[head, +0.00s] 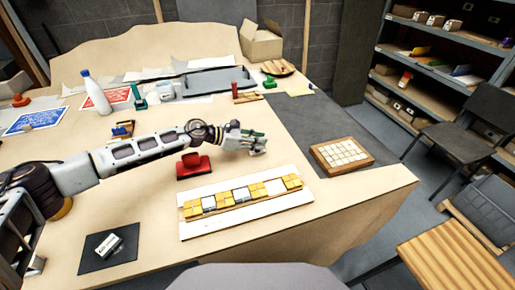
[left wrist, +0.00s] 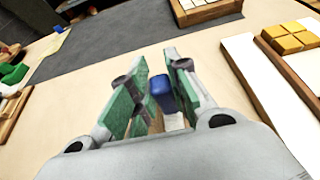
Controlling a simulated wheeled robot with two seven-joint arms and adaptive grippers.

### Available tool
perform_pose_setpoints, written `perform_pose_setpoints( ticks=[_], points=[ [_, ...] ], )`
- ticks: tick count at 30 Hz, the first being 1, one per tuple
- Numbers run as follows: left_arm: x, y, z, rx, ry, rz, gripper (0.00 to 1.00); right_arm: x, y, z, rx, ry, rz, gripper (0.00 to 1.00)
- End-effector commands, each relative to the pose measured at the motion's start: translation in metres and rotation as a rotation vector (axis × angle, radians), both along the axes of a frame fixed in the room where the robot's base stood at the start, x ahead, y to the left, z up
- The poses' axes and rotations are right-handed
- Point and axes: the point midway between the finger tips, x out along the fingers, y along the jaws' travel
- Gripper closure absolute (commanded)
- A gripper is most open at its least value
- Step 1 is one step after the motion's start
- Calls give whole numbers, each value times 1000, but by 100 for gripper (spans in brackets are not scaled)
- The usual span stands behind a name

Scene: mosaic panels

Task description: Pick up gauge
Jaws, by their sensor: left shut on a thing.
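My left gripper (head: 256,142) is over the table, beyond the mosaic strip. In the left wrist view its green-padded fingers (left wrist: 155,100) are closed around a small piece with a blue block-like part, which I take to be the gauge (left wrist: 161,91). The fingers hide much of it, and in the head view it cannot be made out clearly. My right gripper is not in view.
A white board (head: 190,232) with a yellow and white mosaic strip lies near the front edge. A red tool (head: 193,167) stands behind it. A wooden tray of pale tiles (head: 317,152) is at right. A dark mat (head: 88,262) holds a small white and black item.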

Motion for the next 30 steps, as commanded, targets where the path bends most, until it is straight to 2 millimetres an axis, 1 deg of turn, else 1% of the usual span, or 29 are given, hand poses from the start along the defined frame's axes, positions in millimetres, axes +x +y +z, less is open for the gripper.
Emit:
perform_pose_setpoints(
  ticks=[7, 11, 17, 24, 30],
  points=[
    [0, 0, 1, 0, 0, 0, 100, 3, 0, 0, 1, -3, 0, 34],
    [0, 0, 8, -1, -2, 1, 100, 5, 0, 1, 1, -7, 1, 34],
    [0, 0, 29, 0, -3, 0, 100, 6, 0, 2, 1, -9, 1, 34],
    [1, 0, 65, 0, -4, -1, 100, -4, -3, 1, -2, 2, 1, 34],
    [0, 0, 89, 0, -2, 0, 100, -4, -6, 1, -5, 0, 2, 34]
  ],
)
